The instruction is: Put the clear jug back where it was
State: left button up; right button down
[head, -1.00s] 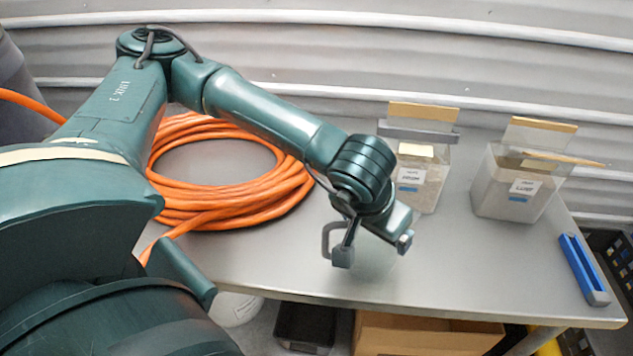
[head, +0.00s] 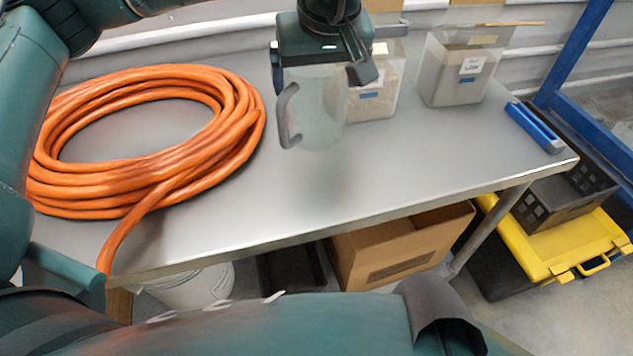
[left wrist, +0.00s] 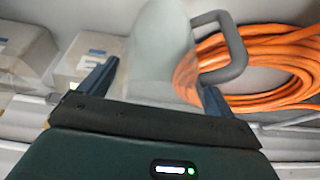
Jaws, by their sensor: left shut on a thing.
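The clear jug (head: 322,115) is a see-through vessel with a grey handle (head: 287,116) on its left side. My left gripper (head: 322,66) comes down from above and is shut on the jug near its top. The jug hangs upright above the bench, with a soft shadow on the metal below it. In the left wrist view the jug (left wrist: 160,45) sits between the two fingers of the left gripper (left wrist: 155,90), its handle to the right. My right gripper is not in view.
A coiled orange hose (head: 150,190) covers the left of the bench (head: 400,160). Two labelled clear bins, a left one (head: 380,90) just behind the jug and a right one (head: 455,75), stand at the back. A blue tool (head: 533,127) lies near the right edge. The front middle is clear.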

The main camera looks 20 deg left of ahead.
aim_at(322, 126)
pick_arm(q)
jog(key=shift+d+f+n, duration=0.1)
jog(key=shift+d+n, duration=0.3)
jog(key=shift+d, duration=0.05)
notch_tip(322, 126, down, 8)
jog(key=shift+r+p, duration=0.1)
jog(key=shift+p, duration=0.5)
jog(key=shift+f, duration=0.35)
jog(key=shift+f, duration=0.1)
jog(key=shift+f+b, duration=0.15)
jog(key=shift+b, duration=0.15)
jog(key=o, duration=1.1)
